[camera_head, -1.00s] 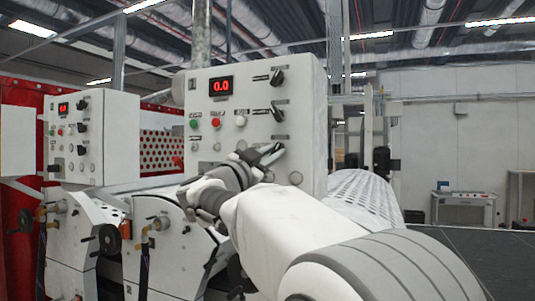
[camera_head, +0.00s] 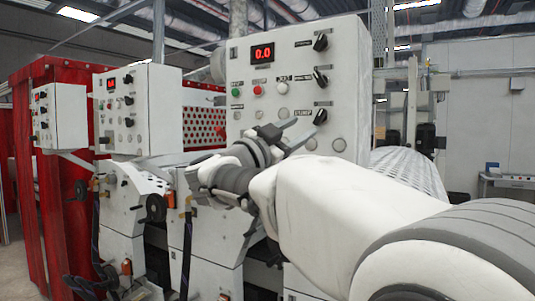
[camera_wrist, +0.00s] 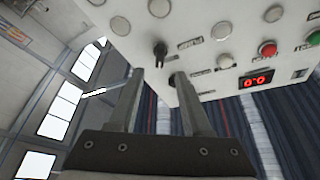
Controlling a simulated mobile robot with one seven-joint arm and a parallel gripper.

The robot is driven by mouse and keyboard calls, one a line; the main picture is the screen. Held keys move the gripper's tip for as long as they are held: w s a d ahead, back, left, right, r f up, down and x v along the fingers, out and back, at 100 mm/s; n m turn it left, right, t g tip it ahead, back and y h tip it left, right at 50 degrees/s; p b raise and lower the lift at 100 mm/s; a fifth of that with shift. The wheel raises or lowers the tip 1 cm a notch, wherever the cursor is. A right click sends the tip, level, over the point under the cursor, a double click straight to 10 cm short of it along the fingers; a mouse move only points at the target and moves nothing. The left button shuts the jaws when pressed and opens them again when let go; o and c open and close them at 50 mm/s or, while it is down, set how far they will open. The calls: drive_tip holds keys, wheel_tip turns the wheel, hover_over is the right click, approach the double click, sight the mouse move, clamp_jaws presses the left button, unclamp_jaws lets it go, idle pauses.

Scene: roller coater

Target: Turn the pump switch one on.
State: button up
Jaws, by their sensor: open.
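A white control panel (camera_head: 345,95) carries a red display reading 0.0 (camera_head: 262,53), several round buttons and a column of black rotary switches: top (camera_head: 320,42), middle (camera_head: 320,76) and lowest (camera_head: 320,116). The labels are too small to read, so I cannot tell which one is pump switch one. My gripper (camera_head: 287,133) is open and empty, below and left of the lowest switch in the head view. In the wrist view, a black switch (camera_wrist: 160,50) shows beyond and between the open fingertips (camera_wrist: 159,74). Another dark switch is partly hidden by one finger.
Two similar panels stand to the left, a nearer one (camera_head: 138,110) and a farther one (camera_head: 60,115). A red curtain (camera_head: 55,205) is behind them. Machine housings stand below the panels.

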drive_tip(key=b+v, duration=0.2)
drive_tip(key=v, duration=0.8)
